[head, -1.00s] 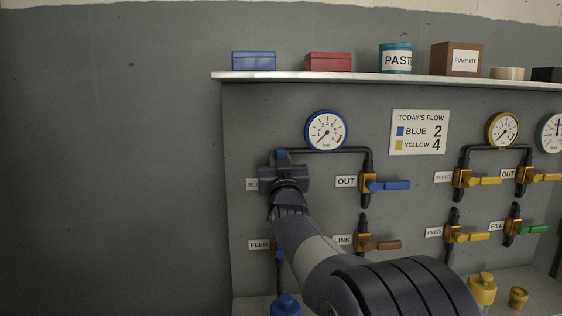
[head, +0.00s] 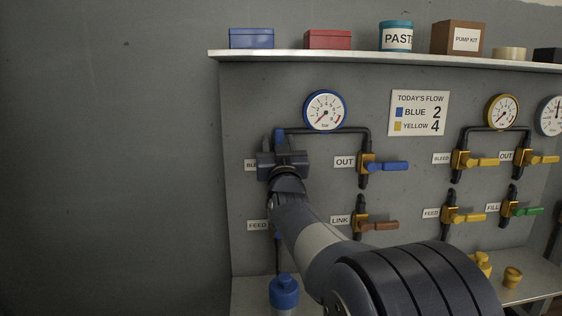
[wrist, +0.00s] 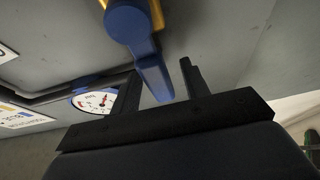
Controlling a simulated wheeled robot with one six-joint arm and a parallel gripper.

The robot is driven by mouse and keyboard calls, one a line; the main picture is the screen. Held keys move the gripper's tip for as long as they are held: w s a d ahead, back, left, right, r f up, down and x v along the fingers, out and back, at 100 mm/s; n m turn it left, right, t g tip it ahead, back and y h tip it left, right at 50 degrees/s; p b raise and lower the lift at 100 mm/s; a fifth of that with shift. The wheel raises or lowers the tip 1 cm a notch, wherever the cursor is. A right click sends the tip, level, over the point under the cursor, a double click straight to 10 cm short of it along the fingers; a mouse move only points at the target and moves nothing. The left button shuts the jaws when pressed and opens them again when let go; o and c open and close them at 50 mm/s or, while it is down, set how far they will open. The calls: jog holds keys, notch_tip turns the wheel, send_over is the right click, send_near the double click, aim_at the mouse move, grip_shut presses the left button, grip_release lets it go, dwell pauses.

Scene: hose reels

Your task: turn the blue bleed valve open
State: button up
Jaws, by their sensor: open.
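The blue bleed valve's handle (head: 279,135) shows above my gripper (head: 283,162) in the head view and points up. The gripper hides the valve body and most of the BLEED label (head: 250,165). In the wrist view the blue handle (wrist: 152,72) runs from its round hub down between the two fingers of my gripper (wrist: 159,68). The fingers are apart, with a gap visible on each side of the handle.
The blue-rimmed gauge (head: 326,111) is at the upper right of my gripper. The blue OUT valve (head: 388,167) and brown LINK valve (head: 378,225) have handles pointing right. A shelf (head: 380,59) runs above. A blue bottle (head: 284,292) stands below. Bare wall is at left.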

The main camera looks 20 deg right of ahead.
jog(key=v, duration=0.8)
jog(key=shift+s+f+b, duration=0.2)
jog(key=shift+s+b, duration=0.15)
jog(key=shift+b, duration=0.1)
jog(key=shift+w, duration=0.1)
jog(key=p+x, duration=0.1)
jog(key=x, duration=0.9)
jog(key=shift+w+d+r, duration=0.1)
jog(key=shift+w+r, duration=0.1)
jog(key=shift+w, duration=0.05)
jog(key=shift+s+f, duration=0.1)
jog(key=shift+w, duration=0.2)
jog(key=shift+s+d+r+m+h+p, duration=0.2)
jog(key=shift+d+m+h+p, duration=0.2)
jog(key=shift+m+p, duration=0.5)
jog(key=shift+f+m, duration=0.15)
jog(key=shift+m, duration=0.15)
dwell(0.3)
